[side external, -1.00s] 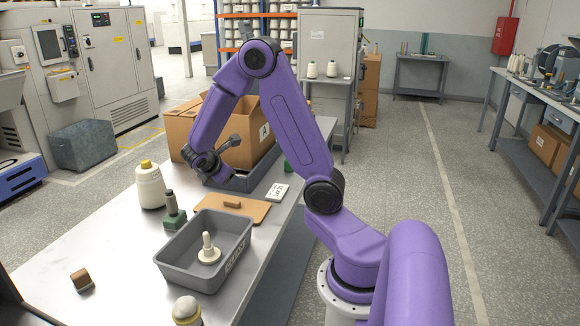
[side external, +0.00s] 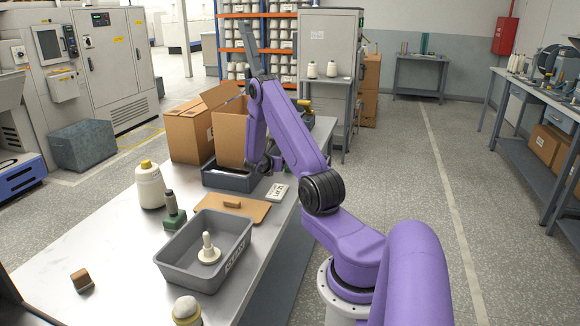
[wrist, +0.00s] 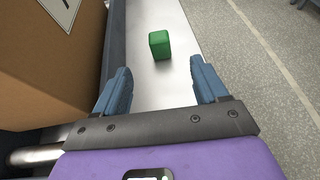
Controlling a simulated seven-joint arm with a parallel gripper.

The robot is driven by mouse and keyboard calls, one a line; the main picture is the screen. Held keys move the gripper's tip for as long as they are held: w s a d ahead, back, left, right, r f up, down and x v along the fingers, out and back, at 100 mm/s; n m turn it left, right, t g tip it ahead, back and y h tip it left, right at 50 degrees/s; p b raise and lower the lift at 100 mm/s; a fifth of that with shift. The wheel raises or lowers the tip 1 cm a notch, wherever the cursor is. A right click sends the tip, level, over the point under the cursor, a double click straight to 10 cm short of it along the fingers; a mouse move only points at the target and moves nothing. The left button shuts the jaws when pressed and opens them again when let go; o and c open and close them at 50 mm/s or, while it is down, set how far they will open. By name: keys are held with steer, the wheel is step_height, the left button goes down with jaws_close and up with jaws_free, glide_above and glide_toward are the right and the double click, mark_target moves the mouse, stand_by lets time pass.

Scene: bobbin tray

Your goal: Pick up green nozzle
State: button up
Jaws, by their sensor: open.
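In the wrist view a small green block-like piece (wrist: 159,45) stands on the metal table, just beyond and between my fingertips. My gripper (wrist: 161,66) is open, with its two blue-grey fingers apart and nothing between them. In the side view the arm hides this green piece and most of my gripper. Another piece, with a green base and a dark upright tip (side external: 174,214), stands on the table beside the grey tray. I cannot tell for sure which of the two is the green nozzle.
The cardboard box (wrist: 48,68) rises close on the left of my gripper; it stands open in the side view (side external: 188,136). A grey tray (side external: 174,270) holds a cream spool. A cream bottle (side external: 150,188) and a brown board (side external: 250,209) are nearby. The table's right edge is close.

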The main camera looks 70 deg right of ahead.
steer(key=x, duration=1)
steer(key=shift+x, duration=2.65)
steer(key=shift+w+f, duration=0.1)
steer(key=shift+c, duration=0.3)
steer(key=c, duration=1)
